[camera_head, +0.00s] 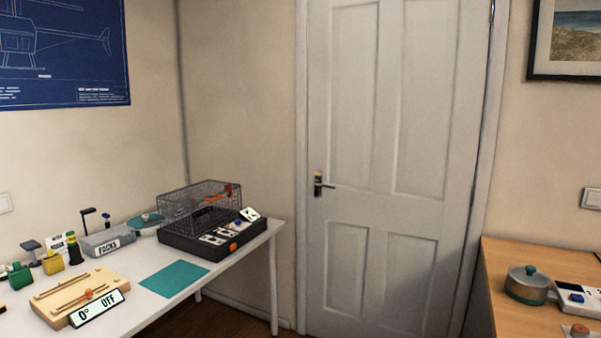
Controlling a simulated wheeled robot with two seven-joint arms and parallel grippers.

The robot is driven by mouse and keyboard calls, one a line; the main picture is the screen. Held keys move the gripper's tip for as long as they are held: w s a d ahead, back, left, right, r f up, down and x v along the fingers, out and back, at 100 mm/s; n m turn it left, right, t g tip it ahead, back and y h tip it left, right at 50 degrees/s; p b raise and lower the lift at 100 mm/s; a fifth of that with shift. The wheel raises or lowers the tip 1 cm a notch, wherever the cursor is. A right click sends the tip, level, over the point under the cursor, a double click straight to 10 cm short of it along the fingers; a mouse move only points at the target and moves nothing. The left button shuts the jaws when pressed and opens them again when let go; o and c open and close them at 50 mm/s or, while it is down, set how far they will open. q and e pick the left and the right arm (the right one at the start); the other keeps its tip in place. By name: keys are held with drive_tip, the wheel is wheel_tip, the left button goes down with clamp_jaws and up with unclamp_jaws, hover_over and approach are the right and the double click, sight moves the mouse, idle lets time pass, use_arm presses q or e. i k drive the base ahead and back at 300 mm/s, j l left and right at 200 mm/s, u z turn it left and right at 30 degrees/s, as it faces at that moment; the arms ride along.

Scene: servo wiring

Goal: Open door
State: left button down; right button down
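The white panelled door (390,212) stands in the back wall, right of the picture's middle. It looks shut in its white frame (301,160). The hinge side is at the right. Neither of my grippers shows in the head view, so nothing of mine is seen touching the door or handle.
A white table (222,278) on the left holds a wire cage on a dark box (200,212), a teal mat (174,278) and a wooden board (80,295). A wooden desk (492,308) with a pot (528,286) stands at the right. Floor shows between them.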

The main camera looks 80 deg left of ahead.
sight(396, 88)
drive_tip(key=u, duration=2)
drive_tip(key=i, duration=0.2)
